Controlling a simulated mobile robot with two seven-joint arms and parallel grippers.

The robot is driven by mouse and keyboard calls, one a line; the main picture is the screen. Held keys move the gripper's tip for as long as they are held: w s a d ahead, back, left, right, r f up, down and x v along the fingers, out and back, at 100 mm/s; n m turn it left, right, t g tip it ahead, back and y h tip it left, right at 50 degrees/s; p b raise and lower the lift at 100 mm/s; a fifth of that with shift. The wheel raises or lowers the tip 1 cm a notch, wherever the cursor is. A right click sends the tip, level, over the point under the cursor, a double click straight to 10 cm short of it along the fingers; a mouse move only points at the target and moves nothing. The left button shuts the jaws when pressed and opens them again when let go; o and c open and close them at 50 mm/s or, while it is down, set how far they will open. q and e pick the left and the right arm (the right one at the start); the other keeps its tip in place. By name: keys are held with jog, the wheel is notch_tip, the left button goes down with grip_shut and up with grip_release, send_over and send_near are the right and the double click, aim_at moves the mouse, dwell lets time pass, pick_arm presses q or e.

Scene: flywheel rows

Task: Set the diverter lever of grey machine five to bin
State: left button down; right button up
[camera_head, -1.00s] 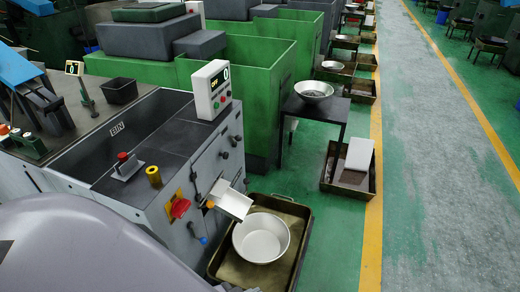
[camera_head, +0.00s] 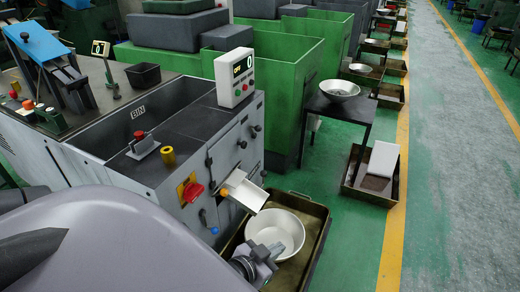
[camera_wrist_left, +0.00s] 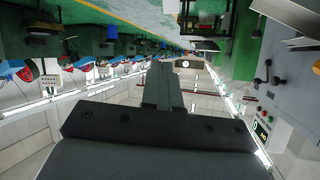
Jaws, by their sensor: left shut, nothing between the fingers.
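The grey machine (camera_head: 180,140) stands at the left, with its sloping chute (camera_head: 243,191) over a metal bowl (camera_head: 275,232). An orange knob (camera_head: 225,192) sits beside the chute, and a short lever with a blue knob (camera_head: 214,230) hangs lower on the same face. I cannot tell which is the diverter lever, and no machine number is readable. My left gripper (camera_head: 266,257) is low in front of the machine, beside the bowl and apart from both knobs. Its shut, empty fingers (camera_wrist_left: 163,88) show in the left wrist view. My right gripper is not in view.
A red switch (camera_head: 192,191) on a yellow plate and a control box (camera_head: 235,78) reading OFF and 0 are on the machine. The bowl stands in a brown tray (camera_head: 317,212). A black table (camera_head: 338,107) stands behind. Green floor (camera_head: 350,240) is free to the right.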

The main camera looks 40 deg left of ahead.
pick_arm(q)
jog(key=w+a+f+n+t+y+b, duration=0.1)
jog(key=w+a+n+y+b, duration=0.5)
jog(key=w+a+y+b, duration=0.2)
jog(key=w+a+f+n+t+y+b, duration=0.1)
jog(key=w+a+n+t+y+b, duration=0.1)
jog(key=w+a+n+y+b, duration=0.5)
jog(key=w+a+y+b, duration=0.1)
jog(key=w+a+b, duration=0.4)
jog(key=a+b, duration=0.4)
jog(key=shift+w+f+b, duration=0.15)
jog(key=shift+f+b, duration=0.25)
jog(key=shift+b, duration=1.85)
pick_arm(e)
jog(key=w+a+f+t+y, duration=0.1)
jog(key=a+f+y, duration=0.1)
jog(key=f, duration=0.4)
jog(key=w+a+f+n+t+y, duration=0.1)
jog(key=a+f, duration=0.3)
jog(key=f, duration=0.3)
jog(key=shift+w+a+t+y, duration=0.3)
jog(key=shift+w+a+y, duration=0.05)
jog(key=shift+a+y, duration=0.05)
pick_arm(q)
jog(key=shift+a+r, duration=0.1)
